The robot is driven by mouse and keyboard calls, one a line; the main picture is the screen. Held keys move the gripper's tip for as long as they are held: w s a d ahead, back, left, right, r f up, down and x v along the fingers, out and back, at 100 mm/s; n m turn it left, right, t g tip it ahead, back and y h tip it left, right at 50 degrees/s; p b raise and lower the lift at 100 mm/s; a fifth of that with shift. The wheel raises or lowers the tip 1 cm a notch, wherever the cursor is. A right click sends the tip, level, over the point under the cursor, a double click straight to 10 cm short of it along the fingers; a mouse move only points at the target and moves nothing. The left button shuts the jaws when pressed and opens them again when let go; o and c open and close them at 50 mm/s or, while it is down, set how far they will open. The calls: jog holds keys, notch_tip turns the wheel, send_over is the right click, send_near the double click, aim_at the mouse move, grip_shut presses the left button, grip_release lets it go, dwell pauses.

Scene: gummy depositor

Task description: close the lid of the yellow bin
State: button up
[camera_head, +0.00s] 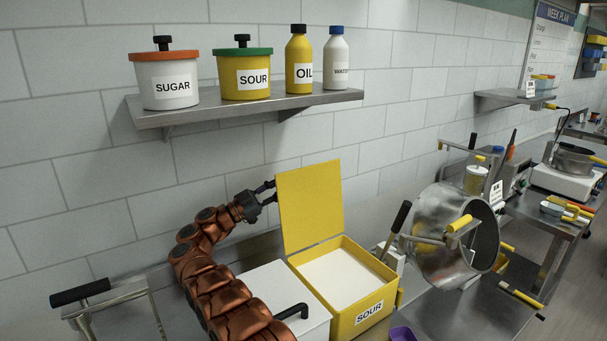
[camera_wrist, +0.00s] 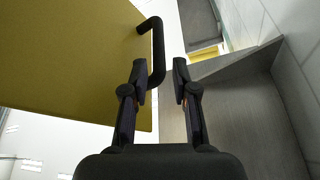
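The yellow bin (camera_head: 372,311), labelled SOUR, stands on the counter with white contents showing inside. Its yellow lid (camera_head: 310,205) stands upright along the bin's back left edge, so the bin is open. My gripper (camera_head: 271,192) is just left of the lid's upper part, behind it. In the wrist view the lid (camera_wrist: 70,60) fills the upper left, with a black bar handle (camera_wrist: 157,40) on it. My gripper (camera_wrist: 159,72) is open there, its fingers apart. The handle's near end lies by the left finger; I cannot tell if they touch.
A white bin (camera_head: 275,287) with a black handle stands left of the yellow bin. A metal drum (camera_head: 435,262) with yellow-gripped handles is at the right. A shelf (camera_head: 200,112) with jars and bottles hangs above. A purple container (camera_head: 402,334) is in front.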

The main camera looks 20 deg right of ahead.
aim_at(302, 175)
jog(key=b+x, duration=0.2)
jog(key=x, duration=0.5)
jog(key=shift+s+d+r, duration=0.1)
jog(key=shift+s+d, duration=0.05)
jog(key=shift+d, duration=0.2)
grip_shut()
jog(key=shift+d, duration=0.1)
